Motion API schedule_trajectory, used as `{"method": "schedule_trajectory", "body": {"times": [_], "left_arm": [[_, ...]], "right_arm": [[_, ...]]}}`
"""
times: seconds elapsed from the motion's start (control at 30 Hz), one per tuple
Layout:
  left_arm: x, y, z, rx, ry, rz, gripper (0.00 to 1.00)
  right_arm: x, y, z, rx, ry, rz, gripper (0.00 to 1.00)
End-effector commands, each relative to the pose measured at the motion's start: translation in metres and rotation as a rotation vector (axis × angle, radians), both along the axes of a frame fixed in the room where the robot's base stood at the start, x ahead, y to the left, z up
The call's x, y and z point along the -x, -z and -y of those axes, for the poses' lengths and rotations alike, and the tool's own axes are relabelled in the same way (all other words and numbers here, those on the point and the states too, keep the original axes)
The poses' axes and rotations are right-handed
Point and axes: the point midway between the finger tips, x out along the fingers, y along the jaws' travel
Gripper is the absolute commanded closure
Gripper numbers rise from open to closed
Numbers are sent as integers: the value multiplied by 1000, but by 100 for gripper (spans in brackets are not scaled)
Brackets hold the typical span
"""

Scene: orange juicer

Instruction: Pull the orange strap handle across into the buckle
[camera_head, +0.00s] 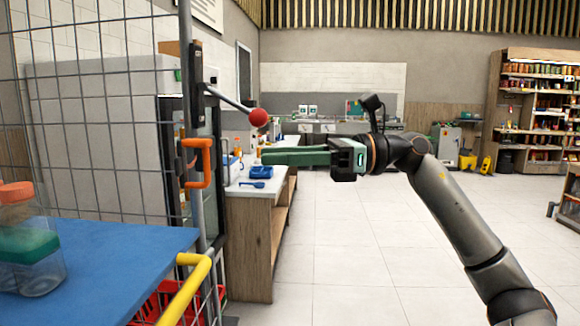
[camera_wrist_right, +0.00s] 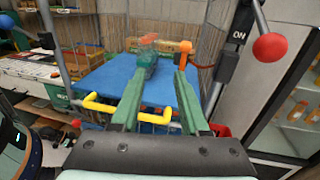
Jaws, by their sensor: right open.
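The orange handle (camera_head: 197,163) is a bent loop fixed beside a grey upright post at the mesh fence. I cannot make out a buckle for certain. My left gripper is not in view.
A blue tabletop (camera_head: 110,270) holds a clear jar (camera_head: 30,245). A yellow bar (camera_head: 187,290) stands at the table's edge.

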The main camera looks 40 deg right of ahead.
Motion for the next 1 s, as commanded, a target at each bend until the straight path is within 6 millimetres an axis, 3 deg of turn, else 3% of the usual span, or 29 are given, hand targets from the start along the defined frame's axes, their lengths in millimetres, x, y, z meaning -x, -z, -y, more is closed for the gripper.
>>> {"method": "schedule_trajectory", "body": {"times": [0.2,1.0], "left_arm": [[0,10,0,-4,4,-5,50],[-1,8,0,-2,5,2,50]], "right_arm": [[8,1,10,1,1,1,55],[9,0,11,0,0,0,55]]}}
